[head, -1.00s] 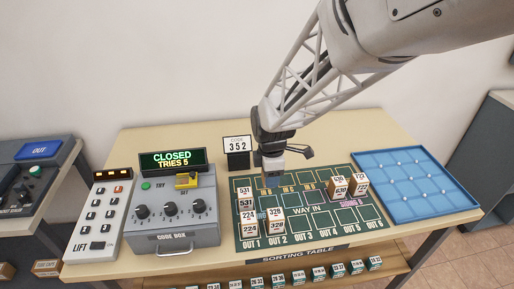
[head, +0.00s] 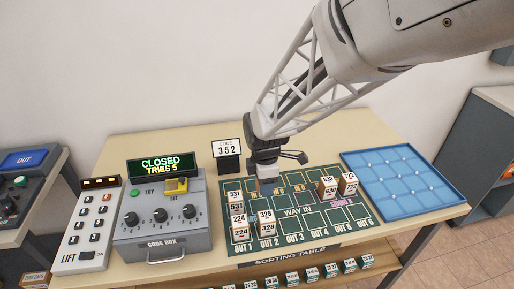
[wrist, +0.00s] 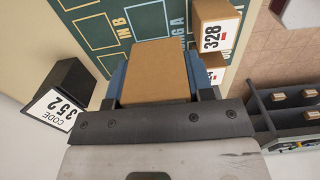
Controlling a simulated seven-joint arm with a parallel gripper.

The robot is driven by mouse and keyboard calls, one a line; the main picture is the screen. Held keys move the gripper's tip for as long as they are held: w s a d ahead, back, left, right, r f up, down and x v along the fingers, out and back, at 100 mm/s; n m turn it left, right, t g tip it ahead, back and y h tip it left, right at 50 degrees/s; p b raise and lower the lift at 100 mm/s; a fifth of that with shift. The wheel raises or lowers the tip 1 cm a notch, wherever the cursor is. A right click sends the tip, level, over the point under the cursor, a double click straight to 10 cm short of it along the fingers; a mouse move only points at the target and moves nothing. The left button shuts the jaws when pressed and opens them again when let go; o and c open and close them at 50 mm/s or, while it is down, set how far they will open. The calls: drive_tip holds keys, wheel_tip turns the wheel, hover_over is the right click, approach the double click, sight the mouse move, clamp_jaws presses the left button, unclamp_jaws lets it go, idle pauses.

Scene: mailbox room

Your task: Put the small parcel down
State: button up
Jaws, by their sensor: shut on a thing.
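My gripper (head: 266,172) is over the back row of the green sorting mat (head: 331,228), left of its middle. In the wrist view my gripper (wrist: 155,95) is shut on a small brown parcel (wrist: 153,72), with blue fingers on both sides. The parcel also shows under the gripper in the head view (head: 267,186), small and partly hidden. Whether its underside touches the mat I cannot tell. Other parcels stand on the mat: 531 (head: 236,206) and 224 (head: 240,231) at the left, 328 (head: 267,228) beside them, and two at the right (head: 328,187).
The code card 352 (head: 228,149) stands behind the mat. The code box (head: 162,221) reads CLOSED, TRIES 5, with the lift keypad (head: 89,229) at its left. A blue tray (head: 404,187) lies right of the mat. The mat's middle squares are clear.

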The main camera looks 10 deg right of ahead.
drive_tip(key=s+d+f, duration=0.2)
drive_tip(key=s+d, duration=0.1)
drive_tip(key=s, duration=0.8)
drive_tip(key=s+d+f, duration=0.2)
drive_tip(key=s+d, duration=0.1)
drive_tip(key=s, duration=0.9)
drive_tip(key=shift+f, duration=0.35)
hover_over(291, 225)
drive_tip(key=shift+a+f, duration=0.1)
drive_tip(key=shift+f, duration=0.6)
drive_tip(key=shift+f, duration=1.75)
drive_tip(key=shift+f, duration=0.15)
